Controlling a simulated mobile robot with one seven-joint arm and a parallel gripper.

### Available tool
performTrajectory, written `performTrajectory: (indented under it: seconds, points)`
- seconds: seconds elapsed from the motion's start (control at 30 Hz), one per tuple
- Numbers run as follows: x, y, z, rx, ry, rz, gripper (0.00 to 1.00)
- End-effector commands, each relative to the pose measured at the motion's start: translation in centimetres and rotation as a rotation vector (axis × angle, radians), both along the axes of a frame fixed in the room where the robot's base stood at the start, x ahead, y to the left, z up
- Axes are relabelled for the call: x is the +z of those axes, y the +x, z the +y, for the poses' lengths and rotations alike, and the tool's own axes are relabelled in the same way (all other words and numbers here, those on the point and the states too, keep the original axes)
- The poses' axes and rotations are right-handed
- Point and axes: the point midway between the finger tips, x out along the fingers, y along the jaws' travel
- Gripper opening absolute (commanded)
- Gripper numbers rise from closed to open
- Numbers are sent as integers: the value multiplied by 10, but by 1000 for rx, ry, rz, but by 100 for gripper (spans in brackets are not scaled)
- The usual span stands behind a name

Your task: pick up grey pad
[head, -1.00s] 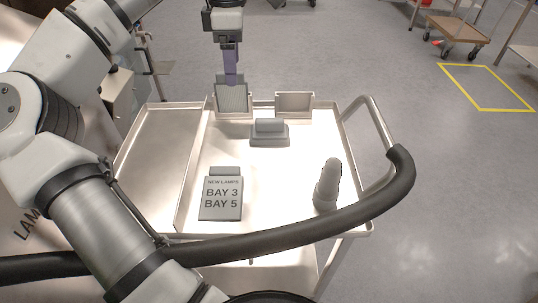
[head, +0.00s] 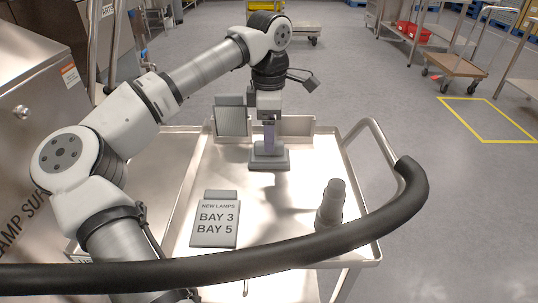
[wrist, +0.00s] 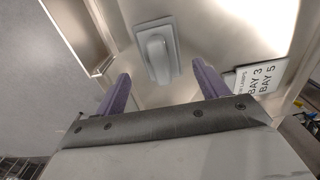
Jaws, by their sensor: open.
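The grey pad (head: 269,163) is a flat rectangular base with a raised rounded grip on top. It lies on the cart's metal tray, towards the back middle. In the wrist view the pad (wrist: 155,50) shows whole, beyond the fingertips and roughly centred between them, with its grip running lengthwise.
A grey panel (head: 231,120) stands in a holder at the tray's back left, beside another holder (head: 297,125). A sign reading "BAY 3 BAY 5" (head: 215,222) lies front left. A grey rounded upright object (head: 331,204) stands front right. A black-gripped handle (head: 408,180) borders the cart.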

Motion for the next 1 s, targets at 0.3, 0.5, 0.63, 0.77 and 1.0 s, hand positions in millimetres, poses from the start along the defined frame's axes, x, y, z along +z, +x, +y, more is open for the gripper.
performTrajectory:
  seconds: [0.3,0.5,0.63,0.77,1.0]
  points:
    - [-42,-1,0,-1,0,4,73]
    - [-50,0,0,0,-1,1,73]
    - [-50,0,0,0,0,1,68]
    - [-50,0,0,0,0,1,50]
    - [-50,0,0,0,0,1,24]
